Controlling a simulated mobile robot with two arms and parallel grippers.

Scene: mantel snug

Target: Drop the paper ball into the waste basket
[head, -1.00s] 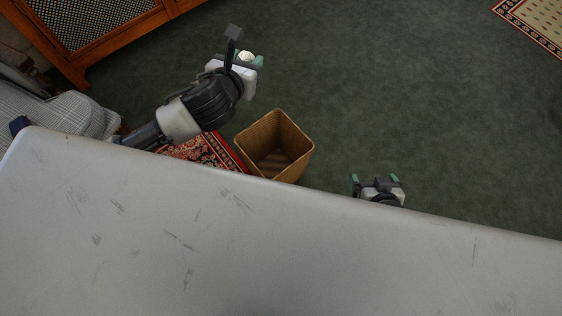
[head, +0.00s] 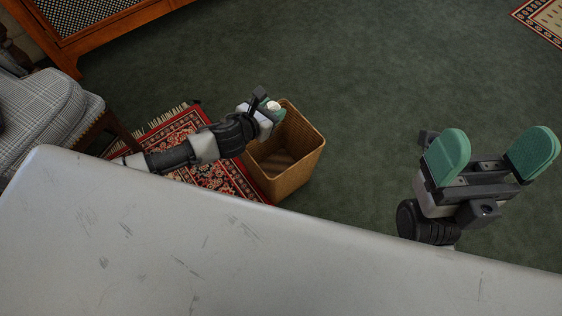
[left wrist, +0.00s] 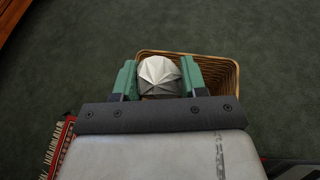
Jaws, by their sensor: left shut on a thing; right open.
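The white crumpled paper ball (left wrist: 159,75) is held between the green fingers of my left gripper (left wrist: 157,77) in the left wrist view. In the head view the ball (head: 273,105) shows small at the tip of my left gripper (head: 271,112), which is shut on it. The tan wicker waste basket (head: 308,160) stands upright and open on the floor. My left gripper is at the basket's upper left rim in the head view, and the basket (left wrist: 233,75) shows behind the ball in the wrist view. My right gripper (head: 494,160) is open and empty, well right of the basket.
A grey-white surface (head: 180,245) fills the lower part of the head view. A red patterned rug (head: 190,130) lies left of the basket. A plaid chair (head: 50,105) and a wooden cabinet (head: 90,35) stand at the left. Green carpet (head: 400,70) is clear beyond.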

